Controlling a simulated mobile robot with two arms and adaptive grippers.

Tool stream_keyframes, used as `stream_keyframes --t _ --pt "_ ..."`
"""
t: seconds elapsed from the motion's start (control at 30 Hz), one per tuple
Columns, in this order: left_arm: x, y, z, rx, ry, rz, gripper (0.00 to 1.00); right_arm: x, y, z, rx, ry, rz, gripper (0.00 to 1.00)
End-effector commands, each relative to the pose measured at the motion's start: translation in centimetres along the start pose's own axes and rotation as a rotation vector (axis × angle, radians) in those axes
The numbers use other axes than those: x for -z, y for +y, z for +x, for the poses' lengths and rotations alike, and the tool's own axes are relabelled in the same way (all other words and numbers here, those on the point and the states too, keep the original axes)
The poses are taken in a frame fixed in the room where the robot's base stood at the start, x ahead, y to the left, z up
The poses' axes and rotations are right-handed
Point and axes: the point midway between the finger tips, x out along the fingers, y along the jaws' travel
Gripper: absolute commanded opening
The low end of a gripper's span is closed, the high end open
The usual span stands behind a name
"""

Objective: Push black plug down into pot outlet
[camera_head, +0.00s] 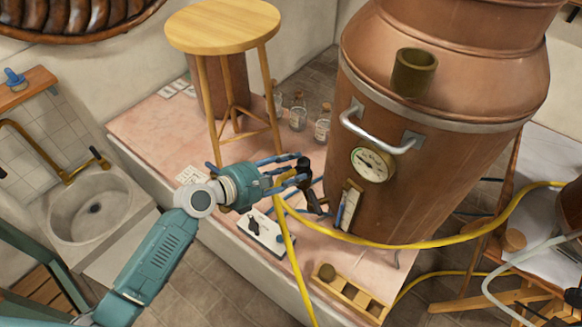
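The copper pot (440,150) stands at the right of the pink tiled platform. A short brass-coloured tube (414,74) with a dark open top sticks out of its upper side; it looks like the outlet. My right gripper is not in view.
A wooden stool (224,28) stands on the platform behind my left gripper. A metal handle (377,132) and a gauge (373,165) project from the pot. A yellow hose (440,243) crosses in front. A wooden rack (350,297) lies at the platform's front edge.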

Motion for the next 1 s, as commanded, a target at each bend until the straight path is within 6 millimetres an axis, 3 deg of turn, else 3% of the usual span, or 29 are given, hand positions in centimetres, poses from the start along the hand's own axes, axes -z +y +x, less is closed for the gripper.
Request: stream_keyframes --t 0.17,0.4,0.6,0.9,1.0 --pt "0.1 0.0 -2.2 -0.001 0.002 0.0 0.39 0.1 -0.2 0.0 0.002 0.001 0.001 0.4" --pt "0.2 0.0 -7.4 -0.001 0.003 0.002 0.39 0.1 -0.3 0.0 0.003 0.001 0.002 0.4" --pt "0.1 0.0 -10.6 -0.001 0.002 0.0 0.39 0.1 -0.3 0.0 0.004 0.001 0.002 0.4" --pt "0.0 0.0 -11.9 0.0 0.0 0.0 0.39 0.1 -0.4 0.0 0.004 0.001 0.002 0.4" --pt "1.0 0.2 -11.7 -0.01 0.014 0.016 0.39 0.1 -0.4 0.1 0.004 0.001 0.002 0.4"
